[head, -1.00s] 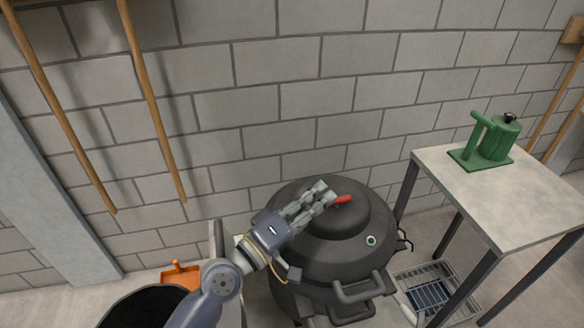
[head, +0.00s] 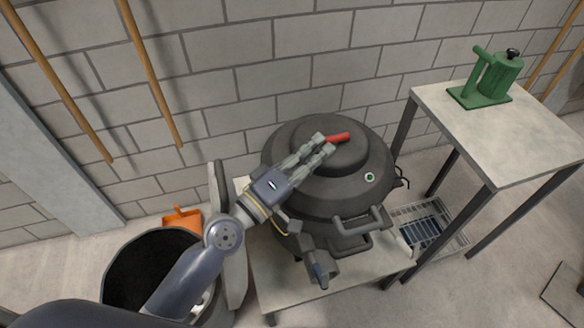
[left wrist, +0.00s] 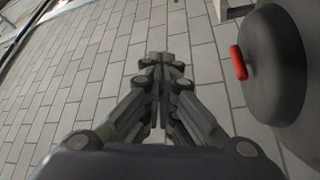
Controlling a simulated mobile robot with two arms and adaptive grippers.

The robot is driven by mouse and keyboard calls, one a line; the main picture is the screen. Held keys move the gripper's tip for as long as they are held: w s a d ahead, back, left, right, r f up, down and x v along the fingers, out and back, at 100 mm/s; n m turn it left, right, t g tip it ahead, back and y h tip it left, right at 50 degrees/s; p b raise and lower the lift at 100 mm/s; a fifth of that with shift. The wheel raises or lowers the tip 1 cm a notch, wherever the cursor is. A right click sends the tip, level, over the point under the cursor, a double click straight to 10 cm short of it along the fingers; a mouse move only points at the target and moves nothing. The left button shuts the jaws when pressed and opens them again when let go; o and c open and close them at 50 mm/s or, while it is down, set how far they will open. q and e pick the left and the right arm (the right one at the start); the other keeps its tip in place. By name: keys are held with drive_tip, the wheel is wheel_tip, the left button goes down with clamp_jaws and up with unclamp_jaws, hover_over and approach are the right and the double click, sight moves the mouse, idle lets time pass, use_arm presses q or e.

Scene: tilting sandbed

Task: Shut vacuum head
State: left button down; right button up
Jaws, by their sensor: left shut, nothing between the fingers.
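The vacuum head is the dark grey round lid (head: 350,165) on top of the vacuum, with a red lever (head: 337,137) on it and a small green-and-white button. In the head view it looks seated level on the body. My left gripper (head: 325,144) is shut and empty, its fingertips beside the red lever; I cannot tell if they touch it. In the left wrist view the shut fingers (left wrist: 164,62) point at the wall, with the red lever (left wrist: 238,62) and the lid (left wrist: 285,65) to their right. My right gripper is not in view.
A metal-legged table (head: 500,130) with a green device (head: 486,78) stands at the right. The vacuum sits on a low pale stand (head: 290,285). A black bin (head: 118,262) and an orange scoop (head: 180,218) are at the left, a wire basket (head: 440,222) at the right.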

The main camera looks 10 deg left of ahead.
use_arm(q)
drive_tip(key=v, duration=1)
drive_tip(key=shift+s, duration=0.2)
drive_tip(key=shift+a, duration=0.15)
